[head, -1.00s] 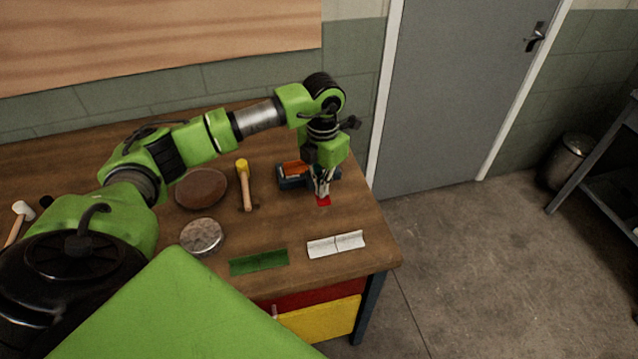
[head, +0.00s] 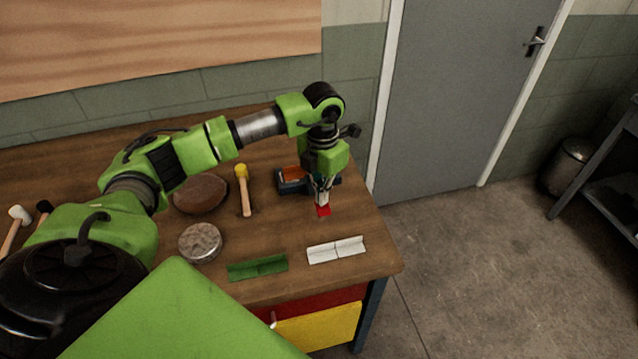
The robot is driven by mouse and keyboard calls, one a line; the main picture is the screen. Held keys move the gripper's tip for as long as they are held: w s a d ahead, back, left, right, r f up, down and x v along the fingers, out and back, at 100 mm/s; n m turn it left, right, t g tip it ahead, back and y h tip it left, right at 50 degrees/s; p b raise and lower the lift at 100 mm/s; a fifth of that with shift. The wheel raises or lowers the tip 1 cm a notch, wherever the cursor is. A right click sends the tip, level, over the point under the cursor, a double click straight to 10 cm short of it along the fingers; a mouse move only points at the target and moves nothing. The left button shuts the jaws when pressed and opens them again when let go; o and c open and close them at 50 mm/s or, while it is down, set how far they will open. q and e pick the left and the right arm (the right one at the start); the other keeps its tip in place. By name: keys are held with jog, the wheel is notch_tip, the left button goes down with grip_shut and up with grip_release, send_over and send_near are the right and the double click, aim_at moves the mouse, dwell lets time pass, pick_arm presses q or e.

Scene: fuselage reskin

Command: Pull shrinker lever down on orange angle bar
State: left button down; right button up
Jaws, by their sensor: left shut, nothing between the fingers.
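The shrinker (head: 290,187) is a small dark blue tool near the right end of the wooden bench. The orange angle bar (head: 292,174) sits at its top, partly hidden behind my left gripper. The lever's red end (head: 323,211) shows low, just below the fingertips. My left gripper (head: 322,200) points down over the front right of the shrinker, shut with nothing between its fingers. It is at the lever's red end; I cannot tell whether they touch. My right gripper is not in view.
A green angle bar (head: 257,267) and a pale angle bar (head: 336,249) lie near the bench's front edge (head: 330,283). A yellow-headed mallet (head: 244,190), a brown round pad (head: 201,194) and a grey round piece (head: 200,243) lie left of the shrinker.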

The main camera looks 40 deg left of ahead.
pick_arm(q)
notch_tip(320, 180, up, 10)
jog(key=p, duration=0.5)
jog(key=shift+p, duration=0.3)
jog(key=shift+f, duration=0.15)
dwell(0.7)
